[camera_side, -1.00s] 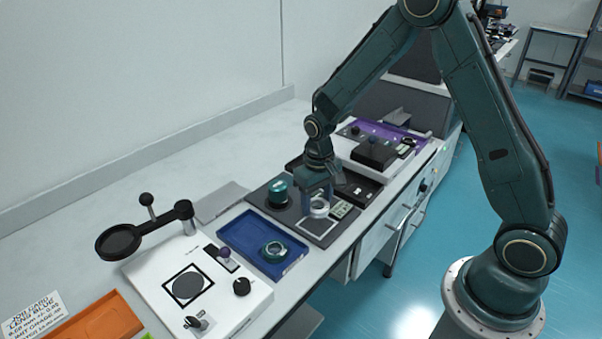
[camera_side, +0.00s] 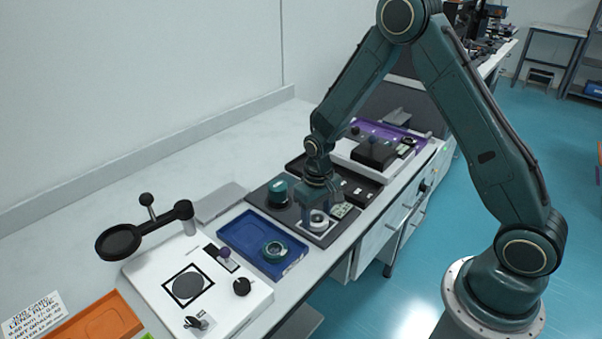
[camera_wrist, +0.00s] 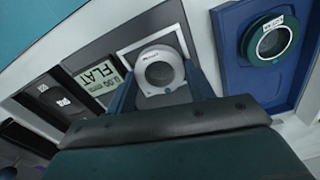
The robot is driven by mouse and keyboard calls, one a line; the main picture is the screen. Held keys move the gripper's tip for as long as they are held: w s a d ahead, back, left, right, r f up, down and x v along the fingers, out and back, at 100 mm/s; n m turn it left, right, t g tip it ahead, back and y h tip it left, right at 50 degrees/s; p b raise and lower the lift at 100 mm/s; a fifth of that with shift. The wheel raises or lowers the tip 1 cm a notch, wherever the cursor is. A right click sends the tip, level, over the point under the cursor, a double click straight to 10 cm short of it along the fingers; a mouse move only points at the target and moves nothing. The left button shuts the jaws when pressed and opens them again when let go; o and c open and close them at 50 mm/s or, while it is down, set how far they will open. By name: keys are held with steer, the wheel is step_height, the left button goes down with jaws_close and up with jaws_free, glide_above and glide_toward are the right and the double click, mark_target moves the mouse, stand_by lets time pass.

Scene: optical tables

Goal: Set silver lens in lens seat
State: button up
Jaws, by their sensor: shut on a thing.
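The silver lens (camera_side: 318,216), a pale ring around a dark glass disc, sits between the fingers of my gripper (camera_side: 317,220), which is shut on it. The lens is at a white-outlined square (camera_side: 327,232) on a dark grey board. In the wrist view the lens (camera_wrist: 160,66) shows inside the white outline (camera_wrist: 124,51), with one blue finger of my gripper (camera_wrist: 163,88) on each side. I cannot tell whether the lens touches the board.
A teal-ringed lens (camera_side: 274,250) lies in a blue tray (camera_side: 240,231) to the left. A teal cylinder (camera_side: 277,192) stands behind my gripper. A white unit (camera_side: 225,307) with a dark disc (camera_side: 187,286) is at the front left, near a magnifier (camera_side: 119,242). Behind is a purple tray (camera_side: 373,128).

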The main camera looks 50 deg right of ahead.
mark_target(316, 217)
steer(key=shift+f, duration=0.15)
steer(key=o, duration=0.7)
steer(key=shift+r, duration=6.2)
